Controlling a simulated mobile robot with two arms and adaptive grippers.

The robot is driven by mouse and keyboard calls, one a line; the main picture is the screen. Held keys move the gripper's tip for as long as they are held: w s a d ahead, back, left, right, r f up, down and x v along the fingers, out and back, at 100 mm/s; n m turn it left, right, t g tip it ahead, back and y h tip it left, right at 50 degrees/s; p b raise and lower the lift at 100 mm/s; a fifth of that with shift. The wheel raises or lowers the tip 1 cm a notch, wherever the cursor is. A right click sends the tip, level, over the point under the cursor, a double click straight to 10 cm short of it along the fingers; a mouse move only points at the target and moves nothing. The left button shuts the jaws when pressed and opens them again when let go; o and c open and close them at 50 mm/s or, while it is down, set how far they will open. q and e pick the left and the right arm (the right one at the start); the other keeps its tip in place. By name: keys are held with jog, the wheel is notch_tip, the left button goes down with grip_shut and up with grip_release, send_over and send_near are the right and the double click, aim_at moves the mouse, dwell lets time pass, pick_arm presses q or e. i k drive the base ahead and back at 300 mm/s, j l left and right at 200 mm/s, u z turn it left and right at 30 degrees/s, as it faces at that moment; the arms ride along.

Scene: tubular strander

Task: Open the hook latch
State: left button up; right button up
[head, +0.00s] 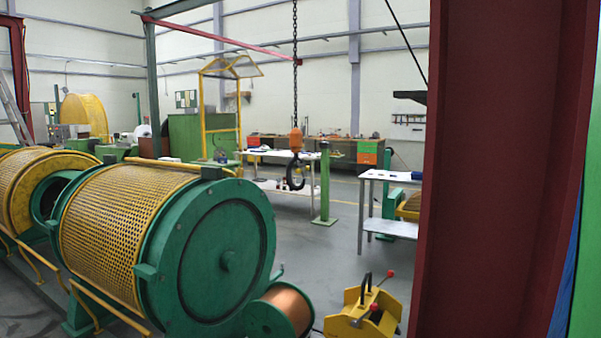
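A dark hook (295,174) hangs in the middle of the head view, below an orange hook block (295,139) on a chain (295,65) that comes down from above. The hook looks like a nearly closed loop. Its latch is too small to tell apart. Neither of my grippers shows in the head view, and nothing touches the hook.
A large green and yellow mesh drum (110,230) fills the left foreground. A dark red column (495,170) blocks the right. White tables (385,176) and a green post (324,180) stand beyond.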

aim_at(302, 170)
jog(key=i+j+z, duration=0.2)
jog(key=i+j, duration=0.15)
jog(key=j, duration=0.25)
jog(key=i+j+z, duration=0.25)
jog(key=j, duration=0.4)
jog(key=i, duration=0.1)
